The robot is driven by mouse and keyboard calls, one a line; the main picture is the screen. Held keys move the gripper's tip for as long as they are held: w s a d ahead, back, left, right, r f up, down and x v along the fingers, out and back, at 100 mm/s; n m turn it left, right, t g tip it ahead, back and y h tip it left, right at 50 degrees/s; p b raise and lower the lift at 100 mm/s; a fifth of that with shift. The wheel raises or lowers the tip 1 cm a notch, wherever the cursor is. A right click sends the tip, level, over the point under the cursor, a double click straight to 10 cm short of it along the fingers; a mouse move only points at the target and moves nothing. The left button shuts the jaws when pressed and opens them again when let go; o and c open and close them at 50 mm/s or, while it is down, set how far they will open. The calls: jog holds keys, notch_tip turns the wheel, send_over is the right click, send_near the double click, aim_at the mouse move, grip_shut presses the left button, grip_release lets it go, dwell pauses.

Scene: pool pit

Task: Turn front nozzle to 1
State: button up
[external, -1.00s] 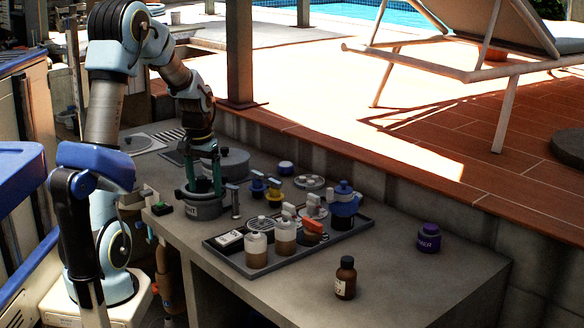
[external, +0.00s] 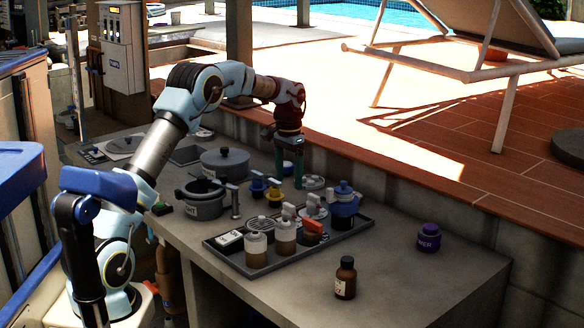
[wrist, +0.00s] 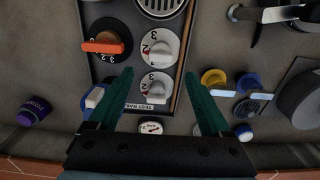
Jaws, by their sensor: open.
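In the wrist view, two white knobs on numbered white dials stand one above the other on the tray: an upper knob (wrist: 160,48) and a lower knob (wrist: 154,88). The numerals 2 and 3 show beside them; I cannot tell which knob is the front nozzle, nor its exact setting. An orange knob (wrist: 103,46) on a black dial is to their left. My gripper (wrist: 157,76) is open and empty, its green fingertips to either side of the lower knob in the picture, apparently above it. In the external view my gripper (external: 289,184) points down at the tray's far side.
The dark tray (external: 240,268) also carries bottles and a blue-lidded pot (external: 344,205). Grey pots (external: 225,162) and blue and yellow taps (external: 273,192) stand left of my gripper. A brown bottle (external: 345,280) and purple jar (external: 428,239) stand apart. The bench's right end is mostly clear.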

aim_at(289, 205)
notch_tip(289, 205, down, 8)
jog(key=shift+r+p, duration=0.25)
jog(key=shift+p, duration=0.55)
jog(key=shift+c, duration=0.2)
grip_shut()
